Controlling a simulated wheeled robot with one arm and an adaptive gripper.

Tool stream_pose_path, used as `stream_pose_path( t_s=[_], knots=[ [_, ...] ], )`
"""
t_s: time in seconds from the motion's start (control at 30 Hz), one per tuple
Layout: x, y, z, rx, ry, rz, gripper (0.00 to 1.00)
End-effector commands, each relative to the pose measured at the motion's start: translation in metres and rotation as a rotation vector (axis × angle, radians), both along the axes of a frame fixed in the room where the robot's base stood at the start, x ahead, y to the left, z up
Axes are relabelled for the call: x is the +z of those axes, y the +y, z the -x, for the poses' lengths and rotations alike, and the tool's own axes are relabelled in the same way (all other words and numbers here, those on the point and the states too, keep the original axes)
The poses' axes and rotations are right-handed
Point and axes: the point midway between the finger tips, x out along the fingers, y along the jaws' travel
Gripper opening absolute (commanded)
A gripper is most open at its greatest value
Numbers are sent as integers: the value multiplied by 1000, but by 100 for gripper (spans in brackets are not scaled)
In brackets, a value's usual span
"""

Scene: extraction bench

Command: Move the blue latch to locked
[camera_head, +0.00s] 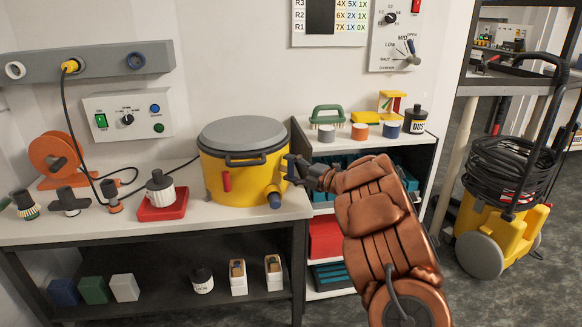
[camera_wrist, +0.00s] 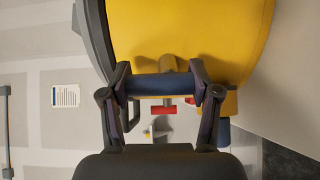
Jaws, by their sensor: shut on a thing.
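A yellow canister (camera_head: 220,178) with a grey lid (camera_head: 242,132) stands upright on the bench. My gripper (camera_head: 291,168) is at its right side, and my copper arm reaches in from the lower right. In the wrist view my gripper (camera_wrist: 160,76) is shut on the blue latch (camera_wrist: 150,84), a dark blue bar spanning the two fingers against the yellow wall (camera_wrist: 190,30). In the head view the gripper hides the latch. I cannot tell its locked position.
A blue-ended port (camera_head: 275,200) sticks out low on the canister, close to my gripper. A red tray (camera_head: 162,208) with a ribbed white part stands to the left. A shelf with a green brush (camera_head: 328,115) and jars is right behind my arm.

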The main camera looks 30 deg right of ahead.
Motion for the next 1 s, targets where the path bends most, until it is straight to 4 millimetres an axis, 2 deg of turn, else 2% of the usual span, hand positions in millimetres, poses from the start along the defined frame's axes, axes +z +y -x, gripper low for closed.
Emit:
stream_pose_path(
  t_s=[0.37,0.4,0.6,1.0],
  knots=[
    [0,-1,0,-2,2,-5,27],
    [0,-1,0,-2,2,-5,65],
    [0,-1,0,-1,2,-4,86],
    [0,-2,3,-1,1,-3,88]
  ],
)
